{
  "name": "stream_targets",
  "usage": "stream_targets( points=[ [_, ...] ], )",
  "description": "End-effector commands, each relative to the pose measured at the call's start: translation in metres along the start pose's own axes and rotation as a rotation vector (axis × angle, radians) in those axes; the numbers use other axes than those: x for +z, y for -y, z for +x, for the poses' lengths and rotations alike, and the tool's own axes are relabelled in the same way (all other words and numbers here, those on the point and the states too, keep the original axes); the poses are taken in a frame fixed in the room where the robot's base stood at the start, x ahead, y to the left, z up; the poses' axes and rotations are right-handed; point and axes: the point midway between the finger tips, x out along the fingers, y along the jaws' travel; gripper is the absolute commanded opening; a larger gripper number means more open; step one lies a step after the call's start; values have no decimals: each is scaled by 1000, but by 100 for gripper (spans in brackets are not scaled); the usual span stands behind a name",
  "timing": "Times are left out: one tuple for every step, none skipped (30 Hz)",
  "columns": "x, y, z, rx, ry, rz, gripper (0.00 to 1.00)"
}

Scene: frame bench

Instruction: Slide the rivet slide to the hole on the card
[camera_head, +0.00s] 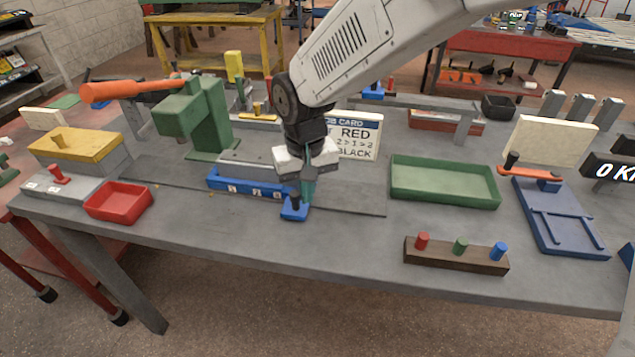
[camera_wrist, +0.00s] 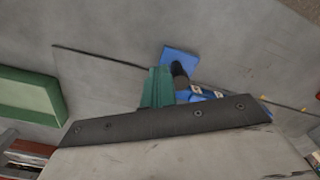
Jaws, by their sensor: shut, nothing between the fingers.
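The rivet slide, a blue block with a black upright knob (camera_head: 294,210), sits at the right end of the blue rail (camera_head: 230,184), which has numbered white labels. My gripper (camera_head: 308,196) points down, fingers shut and empty, right beside the knob. In the wrist view the teal fingertips (camera_wrist: 158,78) are next to the black knob (camera_wrist: 179,76) and the blue block (camera_wrist: 179,58); whether they touch is unclear. The card (camera_head: 361,136) stands behind my gripper, reading "CARD", "RED", a partly hidden number row and "BLACK"; its left side is covered.
A green press with an orange handle (camera_head: 203,118) stands at left. A green tray (camera_head: 443,182) is to the right, with a wooden peg block (camera_head: 455,255) in front. A red bin (camera_head: 119,202) is front left. The bench front near the rail is clear.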

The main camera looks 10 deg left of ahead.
Motion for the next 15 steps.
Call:
stream_targets(
  points=[
    [-2,3,0,0,-1,-2,0],
    [-3,5,0,0,0,-2,0],
    [-4,7,0,0,0,-2,0],
    [-5,8,0,0,0,-1,0],
    [-6,10,0,0,0,-1,0],
    [-7,12,0,0,-1,0,0],
    [-8,14,0,0,-1,0,0],
    [-9,15,0,-1,-1,0,0],
    [-10,17,0,-1,-1,0,0],
    [-11,19,0,-1,-1,-1,0],
    [-12,20,0,-1,-1,-1,0],
    [-13,23,0,0,-1,-1,0],
    [-14,24,0,-1,-1,-1,0],
    [-15,26,0,0,-1,-2,0],
    [-16,28,0,0,-1,-2,0]
  ],
)
